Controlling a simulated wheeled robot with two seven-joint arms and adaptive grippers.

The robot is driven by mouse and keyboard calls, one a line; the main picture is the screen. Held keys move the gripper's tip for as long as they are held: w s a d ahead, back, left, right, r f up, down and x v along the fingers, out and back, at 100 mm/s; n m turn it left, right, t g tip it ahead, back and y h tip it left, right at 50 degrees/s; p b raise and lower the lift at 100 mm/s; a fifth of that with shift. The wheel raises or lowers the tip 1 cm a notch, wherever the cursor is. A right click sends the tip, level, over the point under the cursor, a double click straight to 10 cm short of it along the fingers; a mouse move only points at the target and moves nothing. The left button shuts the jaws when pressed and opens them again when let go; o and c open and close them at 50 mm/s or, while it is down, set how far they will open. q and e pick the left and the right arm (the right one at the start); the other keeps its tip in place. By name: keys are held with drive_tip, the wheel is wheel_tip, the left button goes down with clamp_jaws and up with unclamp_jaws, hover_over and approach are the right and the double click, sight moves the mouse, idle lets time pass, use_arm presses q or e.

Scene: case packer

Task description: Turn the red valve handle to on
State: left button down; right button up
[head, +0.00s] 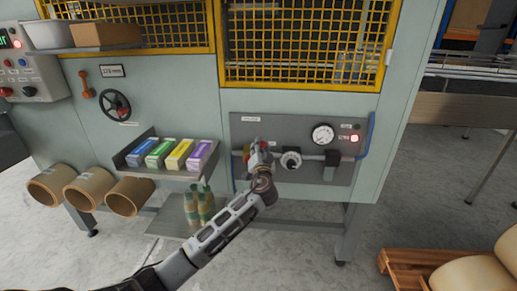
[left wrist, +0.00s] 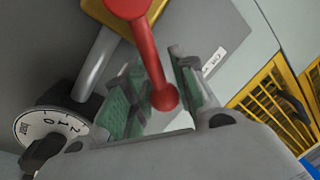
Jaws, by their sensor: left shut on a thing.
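The red valve handle (left wrist: 148,55) is a lever with a round ball end in the left wrist view. It runs down from its hub at the top edge to between my left gripper's fingers. My left gripper (left wrist: 158,78) is shut on the handle near its ball end. In the head view my left gripper (head: 261,158) is at the grey panel (head: 300,122) and hides most of the handle. A bit of red (head: 247,149) shows beside it. My right gripper is not in view.
A numbered dial with a black knob (head: 291,159) sits just right of the gripper. A gauge (head: 323,134) and a lit red lamp (head: 354,138) are further right. A tray (head: 134,158) of coloured boxes juts out at left. A pallet (head: 400,262) stands on the floor at right.

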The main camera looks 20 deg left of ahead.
use_arm(q)
drive_tip(key=d+f+m+t+h+b, duration=0.1)
drive_tip(key=f+m, duration=0.5)
drive_tip(key=m, duration=0.6)
drive_tip(key=shift+w+d+f+m+t+h+b, duration=0.2)
drive_tip(key=shift+w+d+m+t+h+b, duration=0.25)
drive_tip(key=shift+d+h, duration=0.5)
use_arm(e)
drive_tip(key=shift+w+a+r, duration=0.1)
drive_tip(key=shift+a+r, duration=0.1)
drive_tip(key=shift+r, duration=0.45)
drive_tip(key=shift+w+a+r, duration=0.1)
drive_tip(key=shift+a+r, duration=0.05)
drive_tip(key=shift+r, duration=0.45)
use_arm(q)
drive_tip(key=shift+d, duration=0.1)
drive_tip(key=shift+f, duration=0.1)
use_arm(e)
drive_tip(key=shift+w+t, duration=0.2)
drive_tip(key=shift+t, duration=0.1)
use_arm(q)
drive_tip(key=c, duration=1.4)
unclamp_jaws()
drive_tip(key=shift+c, duration=0.2)
drive_tip(key=shift+o, duration=1.2)
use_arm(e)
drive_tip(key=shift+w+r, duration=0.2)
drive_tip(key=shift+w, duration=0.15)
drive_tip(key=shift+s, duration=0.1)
